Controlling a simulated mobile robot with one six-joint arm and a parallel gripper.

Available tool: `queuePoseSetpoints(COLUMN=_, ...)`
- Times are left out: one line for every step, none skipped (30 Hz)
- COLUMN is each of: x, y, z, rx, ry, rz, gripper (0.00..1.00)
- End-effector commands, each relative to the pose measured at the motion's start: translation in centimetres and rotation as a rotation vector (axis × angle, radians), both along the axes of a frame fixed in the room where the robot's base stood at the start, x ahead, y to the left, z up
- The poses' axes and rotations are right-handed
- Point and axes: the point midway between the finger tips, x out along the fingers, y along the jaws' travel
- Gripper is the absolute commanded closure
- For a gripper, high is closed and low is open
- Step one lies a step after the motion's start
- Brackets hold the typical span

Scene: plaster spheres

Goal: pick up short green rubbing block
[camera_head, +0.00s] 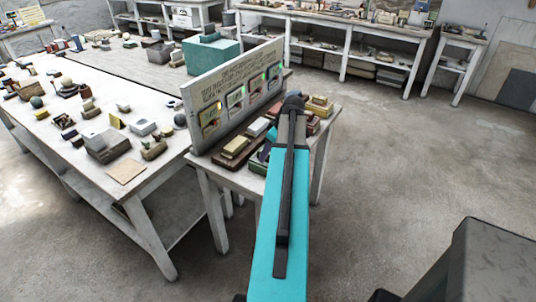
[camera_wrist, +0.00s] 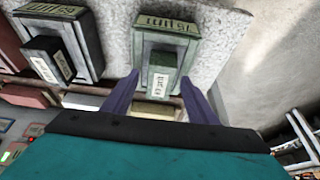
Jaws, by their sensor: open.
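In the wrist view, a short green block (camera_wrist: 163,60) with a pale label sits against a larger green block (camera_wrist: 165,28) with dark markings. The two fingers of my gripper (camera_wrist: 160,80) are open, one on each side of the short block's near end. I cannot tell whether either finger touches it. In the head view, my arm hides the gripper and part of the small table (camera_head: 204,170).
A signboard (camera_head: 238,85) stands upright along the small table's left edge. Yellowish blocks (camera_head: 235,147) and others lie on the table. A long white worktable (camera_head: 150,185) full of items stands to the left.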

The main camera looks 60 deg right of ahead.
Motion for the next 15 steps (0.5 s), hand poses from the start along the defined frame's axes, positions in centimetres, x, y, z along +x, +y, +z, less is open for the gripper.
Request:
queuePoseSetpoints(x=0.02, y=0.00, z=-0.02, rx=0.000, ry=0.000, rz=0.000, gripper=0.47)
queuePoseSetpoints(x=0.02, y=-0.01, z=-0.02, rx=0.000, ry=0.000, rz=0.000, gripper=0.47)
queuePoseSetpoints(x=0.02, y=-0.01, z=-0.01, rx=0.000, ry=0.000, rz=0.000, gripper=0.47)
queuePoseSetpoints(x=0.01, y=-0.01, z=-0.02, rx=0.000, ry=0.000, rz=0.000, gripper=0.47)
queuePoseSetpoints(x=0.02, y=-0.01, z=-0.01, rx=0.000, ry=0.000, rz=0.000, gripper=0.47)
queuePoseSetpoints(x=0.01, y=-0.01, z=-0.01, rx=0.000, ry=0.000, rz=0.000, gripper=0.47)
queuePoseSetpoints(x=0.00, y=-0.01, z=-0.01, rx=0.000, ry=0.000, rz=0.000, gripper=0.47)
queuePoseSetpoints(x=0.00, y=-0.01, z=0.00, rx=0.000, ry=0.000, rz=0.000, gripper=0.47)
queuePoseSetpoints(x=0.00, y=-0.01, z=0.00, rx=0.000, ry=0.000, rz=0.000, gripper=0.47)
queuePoseSetpoints(x=0.00, y=-0.01, z=0.00, rx=0.000, ry=0.000, rz=0.000, gripper=0.47)
queuePoseSetpoints(x=0.00, y=-0.01, z=0.01, rx=0.000, ry=0.000, rz=0.000, gripper=0.47)
queuePoseSetpoints(x=-0.01, y=-0.01, z=0.01, rx=0.000, ry=0.000, rz=0.000, gripper=0.47)
queuePoseSetpoints(x=0.00, y=-0.02, z=0.01, rx=0.000, ry=0.000, rz=0.000, gripper=0.47)
queuePoseSetpoints(x=0.00, y=-0.02, z=0.01, rx=0.000, ry=0.000, rz=0.000, gripper=0.47)
queuePoseSetpoints(x=0.00, y=-0.02, z=0.01, rx=0.000, ry=0.000, rz=0.000, gripper=0.49)
